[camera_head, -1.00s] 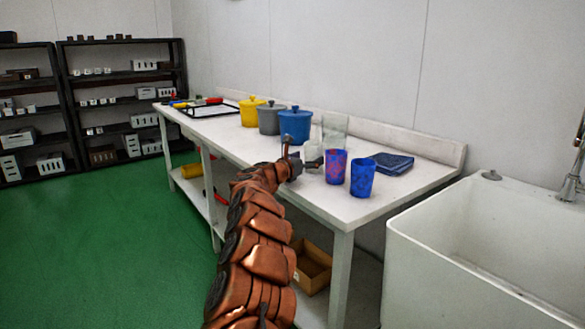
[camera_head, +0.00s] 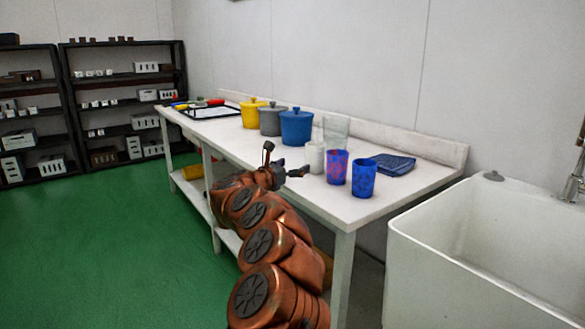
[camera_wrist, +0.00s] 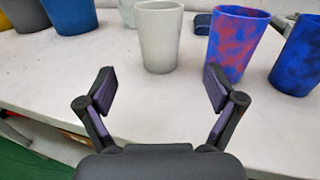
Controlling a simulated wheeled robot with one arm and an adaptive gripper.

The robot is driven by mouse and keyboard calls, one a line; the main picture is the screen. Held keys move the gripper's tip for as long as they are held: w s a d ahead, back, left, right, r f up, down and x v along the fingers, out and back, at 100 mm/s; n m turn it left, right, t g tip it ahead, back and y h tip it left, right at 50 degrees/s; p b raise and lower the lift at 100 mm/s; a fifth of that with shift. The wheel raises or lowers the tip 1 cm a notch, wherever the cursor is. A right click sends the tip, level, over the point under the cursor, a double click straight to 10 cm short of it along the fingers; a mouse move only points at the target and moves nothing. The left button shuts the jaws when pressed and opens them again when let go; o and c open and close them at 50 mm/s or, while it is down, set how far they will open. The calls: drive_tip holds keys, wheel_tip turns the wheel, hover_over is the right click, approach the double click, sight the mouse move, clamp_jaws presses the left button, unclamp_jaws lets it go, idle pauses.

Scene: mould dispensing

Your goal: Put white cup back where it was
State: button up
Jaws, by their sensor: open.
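The white cup (camera_head: 315,157) stands upright on the white table (camera_head: 345,205), just left of a blue-and-red cup (camera_head: 337,166). In the wrist view the white cup (camera_wrist: 159,38) stands ahead of my gripper (camera_wrist: 160,88), roughly between the lines of the two fingers. My gripper (camera_head: 283,163) is open and empty, with a gap between it and the white cup. In the head view it is at the table's front edge, left of the cup.
A blue cup (camera_head: 363,178) stands right of the blue-and-red cup. A clear container (camera_head: 336,131) and folded blue cloth (camera_head: 393,164) are behind. Blue (camera_head: 296,127), grey (camera_head: 270,120) and yellow (camera_head: 250,113) lidded pots stand further left. A white sink (camera_head: 440,262) is at right.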

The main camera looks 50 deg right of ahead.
drive_tip(key=shift+a, duration=0.25)
drive_tip(key=shift+w, duration=0.1)
